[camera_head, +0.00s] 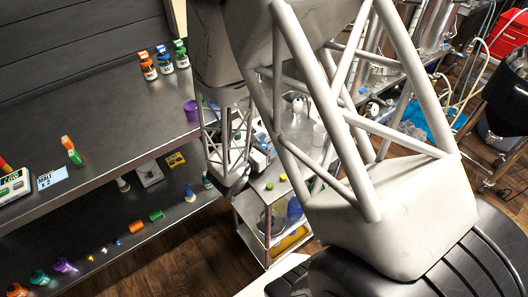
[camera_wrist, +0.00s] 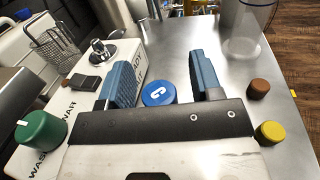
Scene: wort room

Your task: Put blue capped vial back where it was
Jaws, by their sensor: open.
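In the wrist view a round blue cap (camera_wrist: 158,93) marked with a white letter, seen from above, shows between the fingers of my gripper (camera_wrist: 163,78). The fingers are blue, ribbed and wide apart, with a visible gap on each side of the cap. The cap's lower edge and whatever is under it are hidden by the gripper body. In the head view another blue-capped vial (camera_head: 165,62) stands on the grey bench between an orange-capped vial (camera_head: 148,66) and a green-capped vial (camera_head: 181,54). My arm covers much of the right half of that view.
A metal table (camera_wrist: 225,100) lies under my gripper. A brown cap (camera_wrist: 260,88) and a yellow cap (camera_wrist: 269,132) are at right, a clear beaker (camera_wrist: 245,35) behind. At left are a white device with a green knob (camera_wrist: 40,131) and a wire basket (camera_wrist: 52,42).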

